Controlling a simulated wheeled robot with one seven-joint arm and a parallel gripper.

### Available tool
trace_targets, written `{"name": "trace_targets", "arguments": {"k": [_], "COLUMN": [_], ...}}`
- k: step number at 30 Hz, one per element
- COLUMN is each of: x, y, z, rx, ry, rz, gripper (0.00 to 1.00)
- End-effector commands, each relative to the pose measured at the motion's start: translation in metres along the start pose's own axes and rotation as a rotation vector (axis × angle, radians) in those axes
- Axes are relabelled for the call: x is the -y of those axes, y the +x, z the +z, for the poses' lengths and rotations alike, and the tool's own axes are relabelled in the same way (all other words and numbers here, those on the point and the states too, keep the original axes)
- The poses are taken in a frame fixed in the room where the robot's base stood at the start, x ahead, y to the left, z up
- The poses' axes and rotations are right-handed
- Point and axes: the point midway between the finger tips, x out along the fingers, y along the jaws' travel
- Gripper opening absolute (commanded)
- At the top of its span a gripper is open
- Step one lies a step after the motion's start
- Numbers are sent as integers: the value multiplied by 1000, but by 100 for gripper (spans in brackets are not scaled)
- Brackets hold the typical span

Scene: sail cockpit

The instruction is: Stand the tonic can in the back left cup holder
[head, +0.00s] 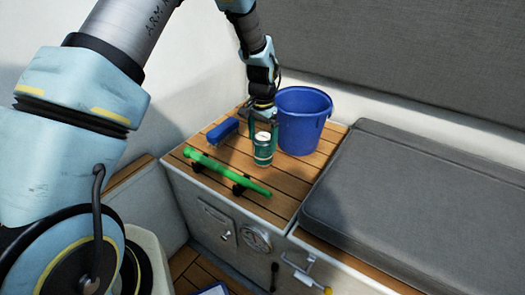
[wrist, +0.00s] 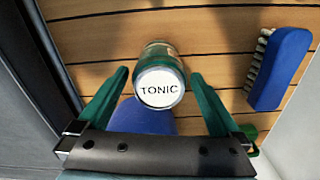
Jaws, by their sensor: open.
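The tonic can (head: 264,155) stands upright on the slatted wooden locker top in the head view. It is dark green with a pale top. In the wrist view the can (wrist: 160,85) shows its white top marked TONIC. My gripper (head: 262,138) is open and points down over the can. In the wrist view its green fingers (wrist: 159,77) are apart on either side of the can, with a gap visible at each side. No cup holder can be made out in either view.
A blue bucket (head: 303,120) stands close behind and right of the can. A blue brush (head: 222,131) lies left of it. A long green bar (head: 225,173) lies in black clips in front. A grey cushion (head: 385,190) is at the right.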

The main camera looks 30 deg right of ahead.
Motion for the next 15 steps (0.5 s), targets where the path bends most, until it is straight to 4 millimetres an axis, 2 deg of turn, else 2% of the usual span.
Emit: {"name": "trace_targets", "arguments": {"k": [1, 6, 9, 15], "x": [0, 0, 0, 0], "y": [-12, -40, -51, -58], "z": [-1, 0, 0, 0], "rx": [-4, -2, -1, 0], "ry": [0, 1, 1, 1], "rz": [-1, -1, 0, 0], "gripper": [100, 100, 100, 100]}}
